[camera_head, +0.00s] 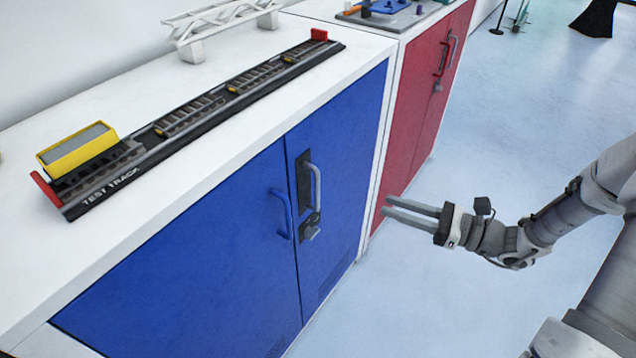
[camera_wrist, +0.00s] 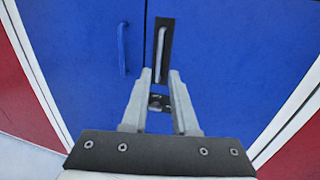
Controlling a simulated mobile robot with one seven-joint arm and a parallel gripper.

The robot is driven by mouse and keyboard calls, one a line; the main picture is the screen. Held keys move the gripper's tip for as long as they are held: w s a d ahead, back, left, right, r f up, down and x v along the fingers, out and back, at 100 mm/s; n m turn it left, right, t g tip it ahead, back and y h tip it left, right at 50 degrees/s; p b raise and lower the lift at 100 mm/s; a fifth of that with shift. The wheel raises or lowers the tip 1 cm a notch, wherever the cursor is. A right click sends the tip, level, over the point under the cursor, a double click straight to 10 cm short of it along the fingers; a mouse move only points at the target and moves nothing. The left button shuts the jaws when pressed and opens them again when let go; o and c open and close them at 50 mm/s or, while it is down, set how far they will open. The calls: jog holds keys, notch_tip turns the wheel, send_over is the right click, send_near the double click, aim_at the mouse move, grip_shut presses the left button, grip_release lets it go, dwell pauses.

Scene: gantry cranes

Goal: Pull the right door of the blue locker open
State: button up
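The blue locker's right door (camera_head: 343,170) is shut, level with the left door (camera_head: 200,265). It carries a grey vertical bar handle (camera_head: 317,186) on a black plate, with a small lock (camera_head: 311,229) below. In the wrist view the handle (camera_wrist: 161,48) stands upright beyond the fingertips, with the lock (camera_wrist: 159,103) between the fingers. My gripper (camera_head: 385,206) is out in front of the right door, apart from the handle. Its two fingers (camera_wrist: 160,76) are parted with nothing held between them.
The left door has a blue handle (camera_head: 283,213) close by. A red locker (camera_head: 425,95) stands to the right. On the white top (camera_head: 120,90) lies a test track (camera_head: 205,120) with a yellow wagon (camera_head: 77,150). The floor (camera_head: 500,110) in front is clear.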

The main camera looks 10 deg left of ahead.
jog(key=w+a, duration=0.1)
jog(key=a, duration=0.4)
jog(key=w+a+b, duration=0.1)
jog(key=a, duration=0.5)
jog(key=w+a+b, duration=0.1)
jog(key=a, duration=0.5)
jog(key=shift+w, duration=0.2)
grip_shut()
jog(key=shift+d, duration=0.1)
dwell(0.6)
